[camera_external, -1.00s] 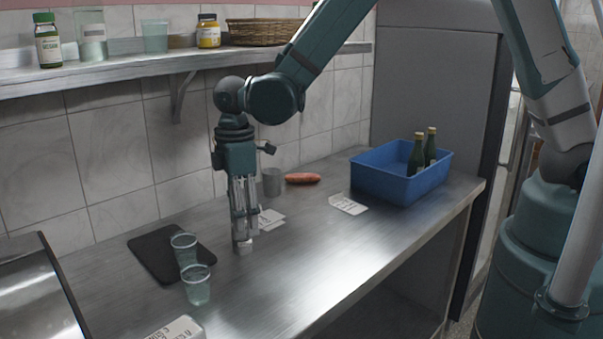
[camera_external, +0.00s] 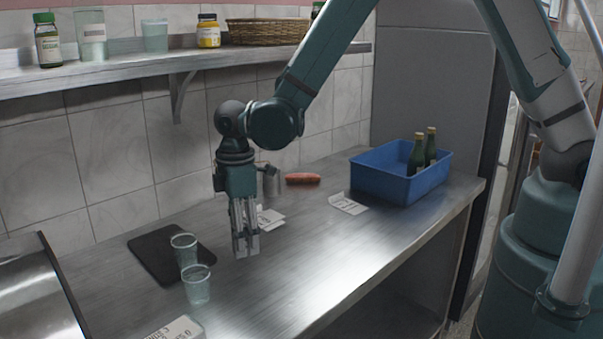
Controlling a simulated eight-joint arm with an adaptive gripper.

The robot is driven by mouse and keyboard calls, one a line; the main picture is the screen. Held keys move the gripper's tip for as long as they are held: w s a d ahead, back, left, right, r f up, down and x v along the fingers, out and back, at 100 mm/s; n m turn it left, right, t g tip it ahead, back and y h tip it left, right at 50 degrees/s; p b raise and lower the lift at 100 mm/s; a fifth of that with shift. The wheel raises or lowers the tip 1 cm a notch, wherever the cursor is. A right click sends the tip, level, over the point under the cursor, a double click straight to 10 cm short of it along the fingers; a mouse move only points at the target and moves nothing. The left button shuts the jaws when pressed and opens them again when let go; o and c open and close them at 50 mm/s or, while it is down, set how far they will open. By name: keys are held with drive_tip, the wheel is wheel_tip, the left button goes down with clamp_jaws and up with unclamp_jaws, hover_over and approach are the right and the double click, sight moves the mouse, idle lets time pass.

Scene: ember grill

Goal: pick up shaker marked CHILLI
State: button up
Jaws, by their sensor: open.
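My gripper (camera_external: 246,248) points straight down over the middle of the steel counter, its two fingers parted and low, close to the top. I cannot make out any object between the fingers. No shaker with a readable CHILLI label shows. A small grey metal cylinder (camera_external: 273,186) stands behind the gripper near the wall, partly hidden by it; I cannot see any marking on it.
Two clear cups (camera_external: 197,286) (camera_external: 184,250) stand left of my gripper, by a black board (camera_external: 156,258). White cards (camera_external: 270,218) (camera_external: 347,204), a sausage (camera_external: 302,179) and a blue crate (camera_external: 397,184) with green bottles (camera_external: 430,147) lie rightward. The front right counter (camera_external: 330,255) is clear.

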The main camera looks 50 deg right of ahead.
drive_tip(key=shift+c, duration=0.2)
idle(0.3)
drive_tip(key=c, duration=1)
drive_tip(key=shift+r, duration=0.1)
drive_tip(key=shift+r, duration=4.9)
